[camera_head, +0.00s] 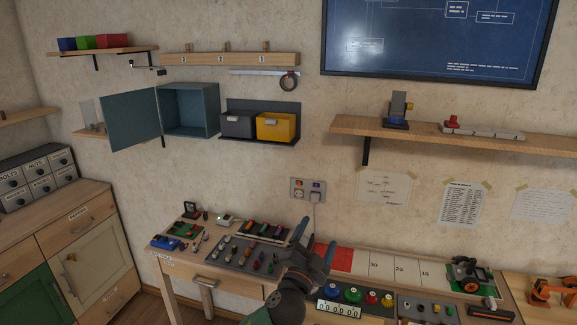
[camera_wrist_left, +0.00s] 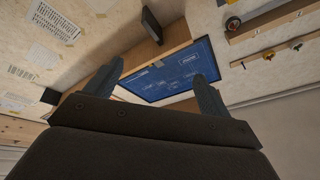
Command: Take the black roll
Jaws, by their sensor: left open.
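A dark ring-shaped roll (camera_head: 289,82), black to brown, hangs at the right end of a pale rail on the wall. In the left wrist view, a round dark-reddish thing (camera_wrist_left: 232,23) at the upper right looks like the same roll. My left gripper (camera_head: 316,243) is over the workbench, well below the roll and slightly right of it. Its two fingers point up and are apart, with nothing between them. The wrist view also shows the open fingers (camera_wrist_left: 158,82), with the blueprint board beyond them. My right gripper is not in view.
A wooden peg rail (camera_head: 230,60) is above the roll, and a bin shelf (camera_head: 262,137) with grey and yellow bins is below it. A blueprint board (camera_head: 435,40) and a wooden shelf (camera_head: 350,127) are to the right. The wall between gripper and bins is mostly clear.

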